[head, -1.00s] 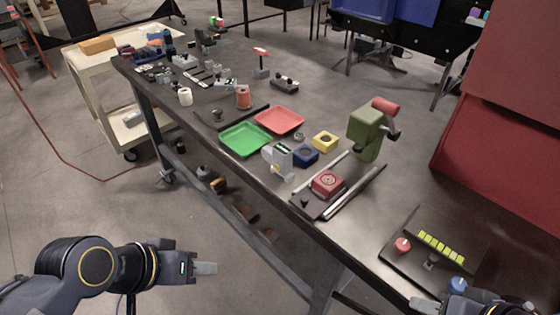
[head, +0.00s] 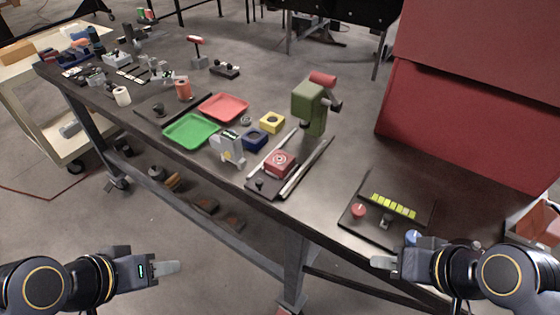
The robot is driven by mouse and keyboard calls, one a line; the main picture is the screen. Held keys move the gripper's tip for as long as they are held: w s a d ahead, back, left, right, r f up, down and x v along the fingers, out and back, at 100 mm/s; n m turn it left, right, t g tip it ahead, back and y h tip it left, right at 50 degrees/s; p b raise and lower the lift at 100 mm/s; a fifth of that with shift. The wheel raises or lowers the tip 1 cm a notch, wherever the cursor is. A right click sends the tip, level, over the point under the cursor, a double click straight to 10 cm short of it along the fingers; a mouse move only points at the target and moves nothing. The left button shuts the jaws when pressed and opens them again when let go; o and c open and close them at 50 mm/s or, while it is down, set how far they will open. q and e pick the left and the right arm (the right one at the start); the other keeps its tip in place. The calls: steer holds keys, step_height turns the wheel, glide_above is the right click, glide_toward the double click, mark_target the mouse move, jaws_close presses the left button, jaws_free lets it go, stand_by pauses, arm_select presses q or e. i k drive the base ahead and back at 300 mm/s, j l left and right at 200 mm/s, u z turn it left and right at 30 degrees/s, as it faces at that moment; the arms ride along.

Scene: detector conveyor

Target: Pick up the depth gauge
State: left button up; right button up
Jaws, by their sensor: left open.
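A small grey upright device (head: 228,148) with a dark display stands near the front edge of the table, beside the green tray; it looks like the depth gauge, but I cannot be certain. My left gripper (head: 170,267) is open and empty, in front of the table and below its edge in the picture, well apart from the device. My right gripper (head: 382,262) is near the table's front edge at the right, apart from the device; its fingers show side-on and I cannot tell their opening.
A red block (head: 280,163) sits on a dark railed base. A green machine (head: 309,107) stands behind. A switch panel (head: 388,205) lies at the right.

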mark_target(229, 141)
steer(key=i+j+z, duration=0.15)
steer(key=j+z, duration=1.15)
steer(key=i+j, duration=0.05)
